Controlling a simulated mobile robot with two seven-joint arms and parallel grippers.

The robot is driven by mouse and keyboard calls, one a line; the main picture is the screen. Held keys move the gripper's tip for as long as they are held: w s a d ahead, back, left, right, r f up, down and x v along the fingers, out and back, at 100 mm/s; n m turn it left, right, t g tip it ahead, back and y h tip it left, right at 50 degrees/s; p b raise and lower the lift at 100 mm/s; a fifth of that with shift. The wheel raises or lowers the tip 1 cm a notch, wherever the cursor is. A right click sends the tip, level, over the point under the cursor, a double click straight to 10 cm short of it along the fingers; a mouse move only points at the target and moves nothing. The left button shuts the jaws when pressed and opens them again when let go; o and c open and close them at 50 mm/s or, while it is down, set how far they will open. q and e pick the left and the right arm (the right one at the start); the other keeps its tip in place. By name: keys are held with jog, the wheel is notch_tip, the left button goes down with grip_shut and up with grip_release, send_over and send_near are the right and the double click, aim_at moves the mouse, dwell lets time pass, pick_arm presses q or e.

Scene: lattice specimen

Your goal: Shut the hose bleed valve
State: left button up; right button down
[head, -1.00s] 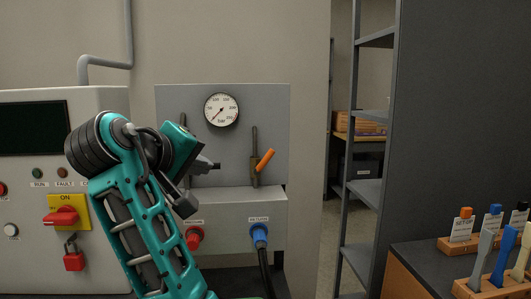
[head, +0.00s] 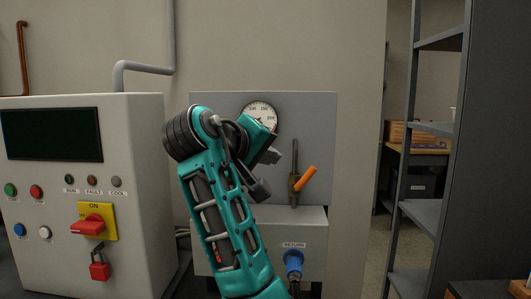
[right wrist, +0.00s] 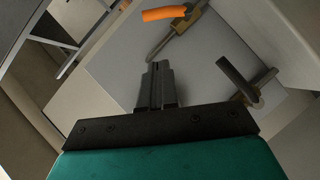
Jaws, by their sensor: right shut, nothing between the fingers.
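A valve with an orange lever (head: 305,179) sits on a short vertical pipe on the grey panel. The lever is tilted up to the right, at an angle to the pipe. Its orange lever (right wrist: 164,14) also shows at the top of the right wrist view. A second brass valve with a dark lever (right wrist: 238,80) is at the right there; the arm hides it in the head view. No label on either valve is readable. My right gripper (head: 273,155) is shut and empty, left of the orange lever and apart from it. Its closed fingers (right wrist: 158,85) show in the wrist view.
A pressure gauge (head: 259,115), partly hidden by my arm, is above. A blue hose coupling (head: 293,261) is below. A control cabinet (head: 140,130) with a red switch (head: 88,225) and padlock (head: 99,268) stands left. Shelving (head: 416,210) stands right.

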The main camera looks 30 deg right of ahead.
aim_at(304, 179)
jog(key=w+d+f, duration=0.1)
jog(key=d+f, duration=0.3)
jog(key=d, duration=0.3)
jog(key=shift+w+d+p, duration=0.3)
jog(key=shift+d, duration=0.05)
